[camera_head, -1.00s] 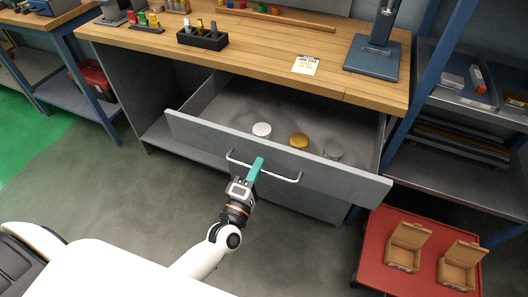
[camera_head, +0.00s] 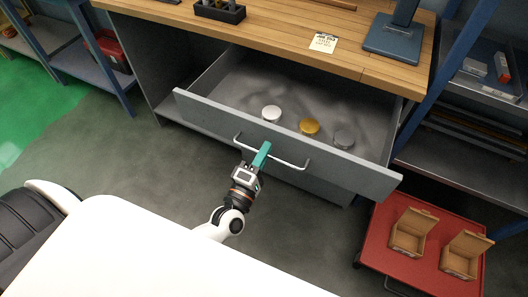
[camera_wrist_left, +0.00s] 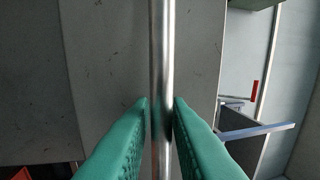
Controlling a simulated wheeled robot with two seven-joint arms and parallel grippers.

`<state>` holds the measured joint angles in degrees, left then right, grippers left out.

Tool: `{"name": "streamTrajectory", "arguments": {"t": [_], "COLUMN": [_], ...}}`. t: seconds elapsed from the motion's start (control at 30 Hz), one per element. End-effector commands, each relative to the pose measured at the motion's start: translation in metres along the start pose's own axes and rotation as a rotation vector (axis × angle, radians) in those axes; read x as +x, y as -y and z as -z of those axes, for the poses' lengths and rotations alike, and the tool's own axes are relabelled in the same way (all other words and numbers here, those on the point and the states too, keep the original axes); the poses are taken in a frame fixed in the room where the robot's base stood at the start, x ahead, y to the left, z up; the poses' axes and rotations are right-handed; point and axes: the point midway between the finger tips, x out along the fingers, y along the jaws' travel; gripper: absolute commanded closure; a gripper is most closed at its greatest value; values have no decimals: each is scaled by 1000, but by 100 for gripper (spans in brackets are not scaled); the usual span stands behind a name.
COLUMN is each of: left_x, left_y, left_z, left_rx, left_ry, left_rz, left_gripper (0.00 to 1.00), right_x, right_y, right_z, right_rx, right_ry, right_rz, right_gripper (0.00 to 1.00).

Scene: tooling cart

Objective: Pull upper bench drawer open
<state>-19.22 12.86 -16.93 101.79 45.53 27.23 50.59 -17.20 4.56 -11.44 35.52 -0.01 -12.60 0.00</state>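The upper bench drawer (camera_head: 290,140) is pulled well out from under the wooden bench top. Its bar handle (camera_head: 289,164) runs across the grey front. My left gripper (camera_head: 262,153) has teal fingers at the handle's middle. In the left wrist view the handle bar (camera_wrist_left: 161,60) runs between the two fingertips (camera_wrist_left: 160,104), which are closed in around it. Inside the drawer lie a white round thing (camera_head: 271,112), a gold one (camera_head: 309,126) and a grey one (camera_head: 344,138). My right gripper is not in view.
The wooden bench top (camera_head: 290,50) holds a black holder (camera_head: 220,11), a paper note (camera_head: 323,42) and a blue-grey stand (camera_head: 399,38). A red cart (camera_head: 390,257) with two open cardboard boxes stands at the right, close to the drawer's right end. Grey floor lies at the left.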

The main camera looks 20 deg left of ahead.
Motion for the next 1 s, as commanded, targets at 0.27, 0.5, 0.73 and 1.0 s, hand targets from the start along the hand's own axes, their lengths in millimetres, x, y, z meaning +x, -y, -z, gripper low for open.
{"name": "streamTrajectory", "arguments": {"t": [0.27,0.5,0.73,1.0], "left_x": [-26,-78,-112,-120], "left_y": [-2,-3,-2,0], "left_z": [0,0,0,0], "left_rx": [-1,1,0,0], "left_ry": [-1,-2,-2,-1], "left_rz": [-4,-4,-2,0], "left_gripper": [84,84,84,84], "right_x": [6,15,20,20], "right_y": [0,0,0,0], "right_z": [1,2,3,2], "right_rx": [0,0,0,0], "right_ry": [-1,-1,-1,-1], "right_rz": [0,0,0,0], "right_gripper": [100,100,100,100]}}
